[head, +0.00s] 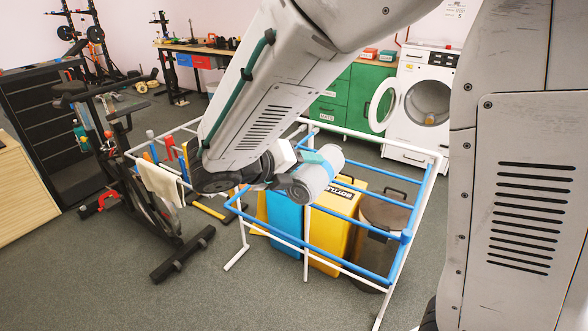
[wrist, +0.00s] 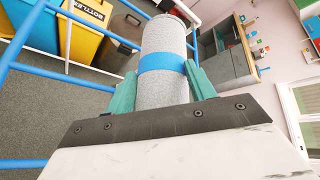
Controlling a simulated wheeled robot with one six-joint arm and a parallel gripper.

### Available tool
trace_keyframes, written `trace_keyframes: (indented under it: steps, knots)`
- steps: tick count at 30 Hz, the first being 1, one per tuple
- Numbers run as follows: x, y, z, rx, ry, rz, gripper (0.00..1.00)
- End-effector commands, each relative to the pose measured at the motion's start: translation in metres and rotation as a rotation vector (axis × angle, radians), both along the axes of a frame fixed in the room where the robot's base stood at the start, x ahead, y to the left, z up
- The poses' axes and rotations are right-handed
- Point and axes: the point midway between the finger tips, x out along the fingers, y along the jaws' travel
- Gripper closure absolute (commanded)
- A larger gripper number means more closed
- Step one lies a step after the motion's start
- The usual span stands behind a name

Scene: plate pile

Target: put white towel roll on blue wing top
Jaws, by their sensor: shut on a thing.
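The towel roll (head: 309,184) is a pale grey-white cylinder with a blue band around its middle; it also shows in the wrist view (wrist: 164,50). My gripper (head: 296,166) is shut on the roll. In the wrist view its teal fingers (wrist: 164,88) press on both sides near the band. The blue wing top (head: 420,203) is an open frame of blue rails on the right part of a white rack. In the head view the roll appears over the wing's left part, but its height above the rails is hard to judge. Blue rails also show at left in the wrist view (wrist: 25,38).
Blue (head: 284,222), yellow (head: 333,236) and brown (head: 381,222) bins stand beneath the blue rails. A pale cloth (head: 163,184) hangs on the rack's left part. An exercise bike (head: 133,165) stands further left. A washing machine (head: 419,100) has its door open behind.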

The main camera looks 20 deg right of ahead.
Motion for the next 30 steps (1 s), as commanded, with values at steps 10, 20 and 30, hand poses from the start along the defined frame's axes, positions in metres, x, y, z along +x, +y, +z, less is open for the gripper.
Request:
trace_keyframes:
  steps: [10,20,30]
  knots:
    - [0.065,0.002,-0.006,0.0,-0.001,0.002,0.73]
    - [0.076,0.002,-0.033,-0.002,0.005,0.003,0.73]
    - [0.076,0.002,-0.042,0.001,0.0,0.003,0.73]
